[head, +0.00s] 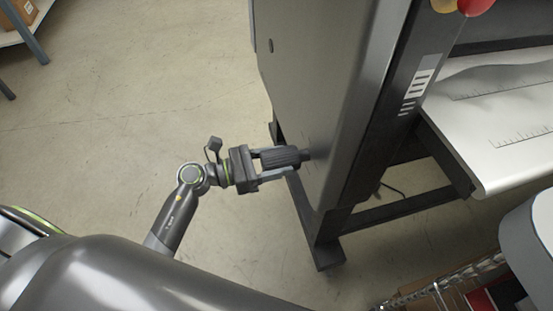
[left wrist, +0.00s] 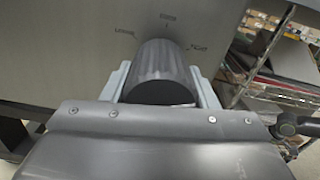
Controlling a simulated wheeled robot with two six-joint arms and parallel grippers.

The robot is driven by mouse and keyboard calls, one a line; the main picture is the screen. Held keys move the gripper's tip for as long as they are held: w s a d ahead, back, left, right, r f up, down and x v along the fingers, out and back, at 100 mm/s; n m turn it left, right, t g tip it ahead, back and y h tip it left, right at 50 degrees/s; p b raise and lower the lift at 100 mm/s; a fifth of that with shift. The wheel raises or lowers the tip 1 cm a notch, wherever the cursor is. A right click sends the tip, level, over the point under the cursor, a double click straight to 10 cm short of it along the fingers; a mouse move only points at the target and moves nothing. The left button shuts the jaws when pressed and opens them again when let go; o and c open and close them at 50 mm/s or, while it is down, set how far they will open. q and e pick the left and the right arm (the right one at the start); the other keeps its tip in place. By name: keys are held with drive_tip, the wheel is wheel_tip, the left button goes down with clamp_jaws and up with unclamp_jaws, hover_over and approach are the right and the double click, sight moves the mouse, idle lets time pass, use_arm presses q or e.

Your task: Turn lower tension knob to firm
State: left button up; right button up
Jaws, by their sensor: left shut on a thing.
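The tension knob (head: 280,157) is a dark ribbed cylinder that sticks out from the grey side panel of the laminator (head: 318,85). My left gripper (head: 284,160) is shut on the knob, one finger on each side. In the left wrist view the ribbed knob (left wrist: 160,72) sits between the two pale fingers. Small printed labels arc above it on the panel: one at left, one at top with a short tick, one at right that seems to read "TIGHT". I see no clear pointer on the knob, so its setting cannot be told. My right gripper is not in view.
A white sheet (head: 490,130) lies on the laminator's bed at the right. The machine's leg and foot (head: 328,258) stand below the knob. A shelf with a cardboard box (head: 17,14) is at the far left. The concrete floor (head: 130,90) left of the machine is clear.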

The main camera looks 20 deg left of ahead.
use_arm(q)
drive_tip(key=shift+r+n+p, duration=0.1)
drive_tip(key=shift+n+p, duration=0.2)
drive_tip(key=shift+p, duration=0.05)
drive_tip(key=n+p, duration=0.3)
drive_tip(key=n, duration=0.1)
drive_tip(key=shift+r, duration=0.1)
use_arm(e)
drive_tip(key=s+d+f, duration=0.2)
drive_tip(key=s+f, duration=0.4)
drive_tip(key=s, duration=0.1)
use_arm(q)
drive_tip(key=n+p, duration=0.4)
drive_tip(key=n, duration=0.1)
drive_tip(key=shift+p, duration=0.3)
drive_tip(key=n+p, duration=0.2)
drive_tip(key=n, duration=0.1)
drive_tip(key=shift+n, duration=0.4)
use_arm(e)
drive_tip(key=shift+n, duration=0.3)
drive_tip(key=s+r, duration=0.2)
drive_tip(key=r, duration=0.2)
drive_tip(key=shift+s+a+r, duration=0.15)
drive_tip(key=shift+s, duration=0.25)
use_arm(q)
drive_tip(key=o, duration=1)
drive_tip(key=shift+f, duration=0.2)
drive_tip(key=shift+c, duration=0.2)
